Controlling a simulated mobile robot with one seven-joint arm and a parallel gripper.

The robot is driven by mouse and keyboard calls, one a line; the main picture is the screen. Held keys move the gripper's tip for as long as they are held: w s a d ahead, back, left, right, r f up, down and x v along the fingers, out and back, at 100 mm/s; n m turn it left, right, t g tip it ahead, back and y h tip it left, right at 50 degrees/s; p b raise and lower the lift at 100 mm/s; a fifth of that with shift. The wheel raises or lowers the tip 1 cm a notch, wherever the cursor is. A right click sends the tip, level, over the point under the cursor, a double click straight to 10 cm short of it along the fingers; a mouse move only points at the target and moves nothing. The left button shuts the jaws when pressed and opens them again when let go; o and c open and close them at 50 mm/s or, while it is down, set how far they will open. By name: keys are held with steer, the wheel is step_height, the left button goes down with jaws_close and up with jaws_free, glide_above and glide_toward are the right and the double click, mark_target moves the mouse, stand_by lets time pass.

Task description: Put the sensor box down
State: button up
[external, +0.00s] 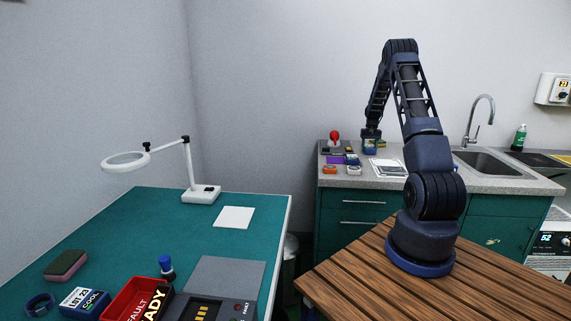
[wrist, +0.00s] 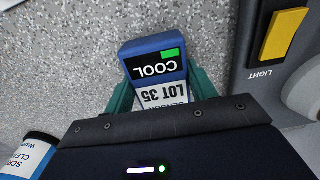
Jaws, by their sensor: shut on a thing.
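The sensor box (wrist: 152,62) is blue with a black panel reading COOL, a green patch and a white LOT 35 label, upside down in the wrist view. My gripper (wrist: 163,88) is shut on it, with one teal finger along each side. The box is over a speckled grey counter (wrist: 60,70); I cannot tell whether it touches the surface. In the external view my gripper (external: 371,138) is low over the counter at the back, and the box there is small and partly hidden.
A device with a yellow LIGHT switch (wrist: 284,34) stands right of the box in the wrist view; a labelled container (wrist: 30,155) is lower left. Small items and a white sheet (external: 387,168) lie nearby. Another sensor box, LOT 23 (external: 84,302), sits on the teal table.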

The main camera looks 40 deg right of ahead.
mark_target(369, 147)
steer(key=shift+f, duration=0.1)
steer(key=o, duration=1.1)
step_height(369, 147, up, 12)
steer(key=f, duration=0.1)
steer(key=a+r+n+t, duration=0.1)
steer(key=a+r+n, duration=0.1)
steer(key=a+r, duration=1.35)
steer(key=s+a+r+n+t, duration=0.1)
steer(key=s+a+r, duration=0.25)
steer(key=a, duration=0.65)
steer(key=s+a+r+n, duration=0.1)
steer(key=s+a+r, duration=0.25)
steer(key=a, duration=0.65)
steer(key=s+a+r+n+t, duration=0.1)
steer(key=s+a+r+n, duration=0.15)
steer(key=s+a, duration=1.05)
steer(key=s+a+f, duration=0.1)
steer(key=s+a, duration=0.1)
steer(key=s, duration=0.2)
steer(key=s+a+f+n+t, duration=0.1)
steer(key=s+a+f, duration=0.1)
steer(key=s, duration=0.3)
steer(key=s+a+f+n, duration=0.1)
steer(key=s+a+f, duration=0.1)
steer(key=s+a, duration=0.2)
steer(key=shift+s+n+t, duration=0.25)
steer(key=shift+s+t, duration=0.05)
steer(key=shift+s, duration=0.15)
